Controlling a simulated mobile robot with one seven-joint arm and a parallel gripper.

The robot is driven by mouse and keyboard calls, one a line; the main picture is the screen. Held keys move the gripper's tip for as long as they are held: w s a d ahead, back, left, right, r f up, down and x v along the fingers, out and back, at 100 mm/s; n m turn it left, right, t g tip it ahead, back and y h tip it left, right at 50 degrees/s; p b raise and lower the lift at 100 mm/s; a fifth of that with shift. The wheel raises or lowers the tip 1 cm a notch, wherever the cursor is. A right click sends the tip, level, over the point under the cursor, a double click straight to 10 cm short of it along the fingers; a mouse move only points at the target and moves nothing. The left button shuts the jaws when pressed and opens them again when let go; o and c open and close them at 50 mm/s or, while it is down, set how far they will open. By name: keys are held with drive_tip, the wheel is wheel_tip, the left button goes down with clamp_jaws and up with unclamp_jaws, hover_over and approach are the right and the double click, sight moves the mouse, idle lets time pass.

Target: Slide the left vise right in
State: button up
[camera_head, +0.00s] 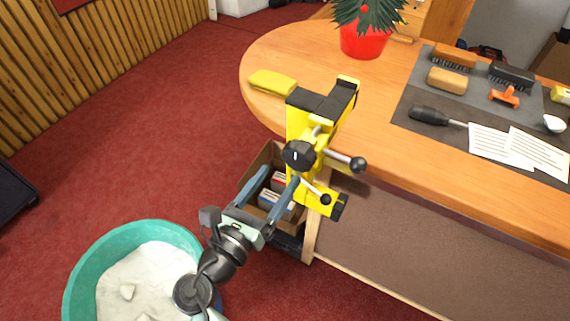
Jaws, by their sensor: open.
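A yellow and black vise (297,122) is clamped to the edge of the wooden bench top, near its rounded left end. Its black jaws are at the top, and I cannot tell how wide the gap between them is. A round black knob (299,155) is on its front, with a metal handle bar (338,160) ending in a black ball to the right. A smaller clamp handle (314,191) is below. My gripper (281,176) is open, its two fingers pointing up toward the vise from the lower left. The fingertips appear near the vise's lower front; contact is unclear.
The bench top (300,55) holds a yellow pad (273,82), a red plant pot (365,42), and a grey mat (412,92) with brushes, a tool and papers. A box (257,160) with books is below the vise. A teal tub (84,262) stands on the red carpet.

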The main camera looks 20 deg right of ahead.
drive_tip(key=shift+x, duration=2.05)
clamp_jaws()
